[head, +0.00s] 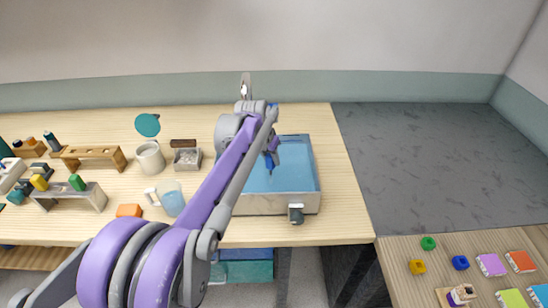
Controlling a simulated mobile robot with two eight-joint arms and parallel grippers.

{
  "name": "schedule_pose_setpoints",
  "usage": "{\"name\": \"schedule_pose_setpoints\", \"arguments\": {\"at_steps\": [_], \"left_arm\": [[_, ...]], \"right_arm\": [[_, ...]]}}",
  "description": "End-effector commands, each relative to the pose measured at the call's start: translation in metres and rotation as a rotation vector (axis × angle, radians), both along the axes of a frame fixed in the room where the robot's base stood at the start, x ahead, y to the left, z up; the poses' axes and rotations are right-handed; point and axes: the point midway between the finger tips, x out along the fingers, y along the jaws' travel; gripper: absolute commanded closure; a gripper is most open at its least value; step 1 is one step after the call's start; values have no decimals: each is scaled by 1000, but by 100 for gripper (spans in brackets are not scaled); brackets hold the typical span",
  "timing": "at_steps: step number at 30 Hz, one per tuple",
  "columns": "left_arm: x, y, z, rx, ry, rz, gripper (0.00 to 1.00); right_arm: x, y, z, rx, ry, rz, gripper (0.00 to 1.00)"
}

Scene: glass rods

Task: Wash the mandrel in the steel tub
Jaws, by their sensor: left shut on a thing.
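The steel tub (240,205) stands on the wooden bench right of centre, with blue water inside. My left arm reaches over it from the lower left and covers its left part. My left gripper (271,158) is over the water inside the tub walls, shut on a thin dark piece, the mandrel (270,171), which points down. The mandrel is small and partly hidden by the gripper; I cannot tell clearly whether its tip is under the water. My right gripper is not in view.
Left of my arm are a glass jug (172,198), a pale mug (150,158), a small grey box (187,160) and wooden racks (92,154). A lower-right table (395,275) holds coloured blocks.

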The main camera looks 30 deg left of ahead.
Motion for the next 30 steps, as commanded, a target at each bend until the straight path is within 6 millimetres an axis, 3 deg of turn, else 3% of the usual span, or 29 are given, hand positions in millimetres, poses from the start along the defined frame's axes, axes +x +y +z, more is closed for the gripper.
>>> {"name": "schedule_pose_setpoints", "arguments": {"at_steps": [18,30], "left_arm": [[-20,33,0,-1,-1,1,100],[-11,17,0,-1,0,-2,100]], "right_arm": [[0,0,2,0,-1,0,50],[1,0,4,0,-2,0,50]]}}
